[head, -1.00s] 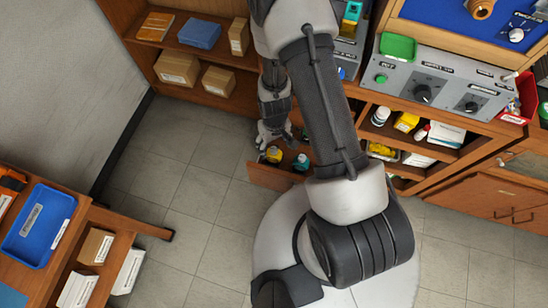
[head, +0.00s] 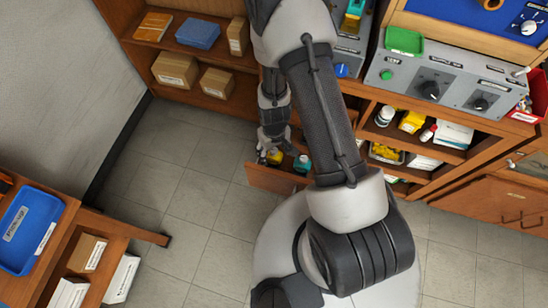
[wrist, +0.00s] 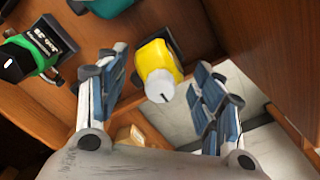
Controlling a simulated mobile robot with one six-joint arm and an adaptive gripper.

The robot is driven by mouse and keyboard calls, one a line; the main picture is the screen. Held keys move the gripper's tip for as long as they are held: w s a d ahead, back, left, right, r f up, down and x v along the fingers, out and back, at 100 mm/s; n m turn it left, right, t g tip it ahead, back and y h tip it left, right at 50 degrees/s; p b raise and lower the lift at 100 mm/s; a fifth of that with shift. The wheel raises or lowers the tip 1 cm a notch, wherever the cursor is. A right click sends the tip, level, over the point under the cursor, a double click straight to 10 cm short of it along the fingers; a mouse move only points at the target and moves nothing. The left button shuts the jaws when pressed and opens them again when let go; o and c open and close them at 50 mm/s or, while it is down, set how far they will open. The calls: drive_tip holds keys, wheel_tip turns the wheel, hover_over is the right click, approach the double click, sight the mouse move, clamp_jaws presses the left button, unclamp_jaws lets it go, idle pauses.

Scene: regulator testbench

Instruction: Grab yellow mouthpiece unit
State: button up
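The yellow mouthpiece unit (wrist: 159,68), with a white round end and a dark base, stands in the open drawer (head: 278,180). In the wrist view it lies between the two fingers of my gripper (wrist: 161,62), which is open, with a gap on each side. In the head view my gripper (head: 268,153) is at the drawer and partly hides the yellow unit (head: 276,158).
A teal unit (head: 302,163) stands to the right of the yellow one in the drawer. A green and black unit (wrist: 38,48) lies left of my gripper in the wrist view. Drawer walls are close by. Shelves (head: 410,150) with bottles and boxes are at the right.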

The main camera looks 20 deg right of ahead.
drive_tip(key=c, duration=1.3)
